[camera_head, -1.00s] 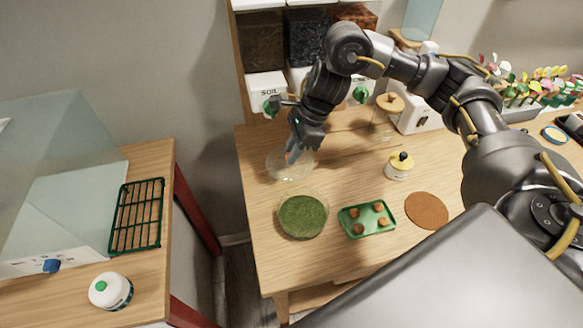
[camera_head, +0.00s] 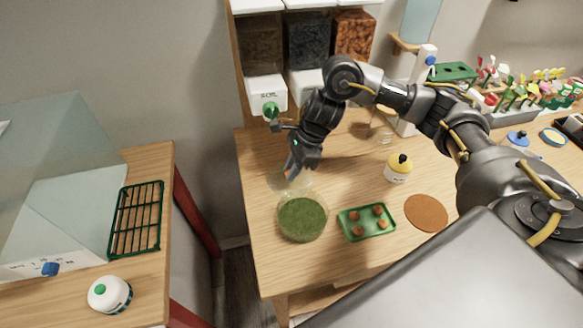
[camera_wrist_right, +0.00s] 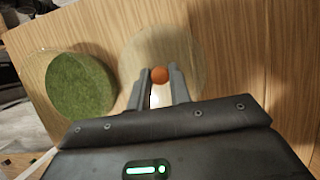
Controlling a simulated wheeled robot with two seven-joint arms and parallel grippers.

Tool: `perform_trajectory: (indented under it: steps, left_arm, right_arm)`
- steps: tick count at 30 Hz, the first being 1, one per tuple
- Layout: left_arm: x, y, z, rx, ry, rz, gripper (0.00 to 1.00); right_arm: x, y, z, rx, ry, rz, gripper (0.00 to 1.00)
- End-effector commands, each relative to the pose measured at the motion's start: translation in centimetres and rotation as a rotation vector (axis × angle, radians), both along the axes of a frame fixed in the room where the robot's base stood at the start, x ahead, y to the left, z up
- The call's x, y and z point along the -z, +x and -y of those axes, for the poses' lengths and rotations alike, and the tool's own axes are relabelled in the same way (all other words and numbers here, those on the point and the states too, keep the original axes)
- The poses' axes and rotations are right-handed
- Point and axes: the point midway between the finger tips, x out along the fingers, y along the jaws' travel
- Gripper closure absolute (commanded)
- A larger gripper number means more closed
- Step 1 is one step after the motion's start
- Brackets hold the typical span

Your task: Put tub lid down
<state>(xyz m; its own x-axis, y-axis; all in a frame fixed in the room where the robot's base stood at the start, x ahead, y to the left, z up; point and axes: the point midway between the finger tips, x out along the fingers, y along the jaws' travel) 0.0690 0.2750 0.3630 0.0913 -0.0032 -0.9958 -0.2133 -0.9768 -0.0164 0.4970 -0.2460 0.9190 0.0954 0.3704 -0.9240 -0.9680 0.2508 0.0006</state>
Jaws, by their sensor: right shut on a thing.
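The tub lid is a clear round disc (camera_wrist_right: 190,48) with an orange knob (camera_wrist_right: 160,75). My right gripper (camera_wrist_right: 159,79) is shut on that knob in the right wrist view. In the head view the lid (camera_head: 299,184) is faint under my right gripper (camera_head: 290,170), at the table's left side behind the tub. It lies flat, at or very near the tabletop; I cannot tell whether it touches. The open round tub (camera_head: 302,218) holds green matter and stands just in front of the lid. It also shows at left in the wrist view (camera_wrist_right: 80,86). My left gripper is out of view.
A green tray (camera_head: 367,222) with several brown plugs, a cork mat (camera_head: 426,212) and a yellow-topped jar (camera_head: 398,168) stand to the right. Soil bins (camera_head: 266,95) rise behind. A gap separates this table from the left one, which bears a green rack (camera_head: 136,218).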

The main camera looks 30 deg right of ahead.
Motion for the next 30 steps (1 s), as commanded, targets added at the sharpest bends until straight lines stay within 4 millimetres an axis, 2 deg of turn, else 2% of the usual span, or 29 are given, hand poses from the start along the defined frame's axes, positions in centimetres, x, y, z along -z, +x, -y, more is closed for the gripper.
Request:
perform_trajectory:
  steps: [2,3,8,16,19,23,30]
  left_arm:
    - [0.5,0.0,0.0,0.0,0.0,0.0,0.64]
    - [0.4,0.0,0.0,0.0,0.0,0.0,0.64]
    - [0.3,0.0,0.1,0.0,-0.001,0.001,0.64]
    - [0.2,0.0,0.1,0.0,-0.001,0.001,0.64]
    - [-0.5,0.0,0.1,0.0,-0.001,0.001,0.64]
    - [0.6,0.1,0.1,0.0,-0.001,0.001,0.64]
    - [2.8,0.1,0.2,-0.001,-0.001,0.001,0.64]
  right_arm:
    - [0.4,0.0,0.0,0.0,0.0,0.0,1.0]
    - [0.3,0.0,0.0,0.0,0.0,0.0,0.77]
    - [0.3,0.0,0.0,0.0,0.0,0.0,0.58]
    - [0.1,0.0,0.0,0.0,0.0,0.0,0.58]
    - [-0.5,0.0,0.0,0.0,0.0,0.0,0.58]
    - [-1.3,0.0,0.6,0.0,-0.002,0.006,0.58]
    - [-0.9,-1.5,6.3,0.007,-0.002,0.001,0.58]
